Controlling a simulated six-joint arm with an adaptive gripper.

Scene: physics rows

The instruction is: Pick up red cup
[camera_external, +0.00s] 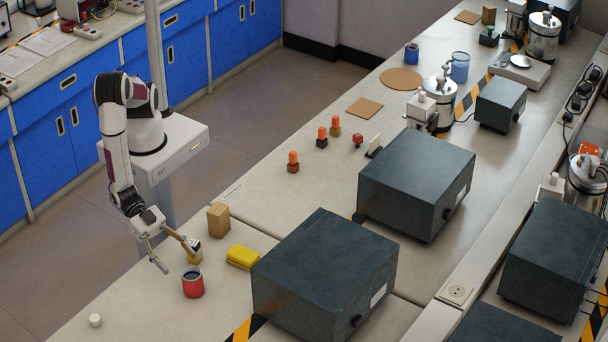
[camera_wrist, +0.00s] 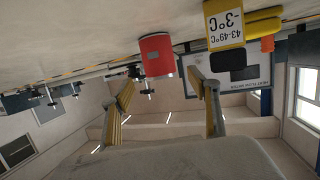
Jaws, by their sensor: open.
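The red cup (camera_external: 193,287) stands upright on the bench near its front left edge, with a dark top opening. My gripper (camera_external: 180,263) is open and empty, its two yellowish fingers spread just behind and above the cup in the external view. In the wrist view, which appears upside down, the red cup (camera_wrist: 157,55) shows just beyond the fingertips, lined up with the gap of my gripper (camera_wrist: 161,78). No contact between the fingers and the cup is visible.
A yellow object (camera_external: 242,257), a brown block (camera_external: 219,218) and a large dark box (camera_external: 325,275) are nearby. A white cylinder (camera_external: 95,320) stands front left.

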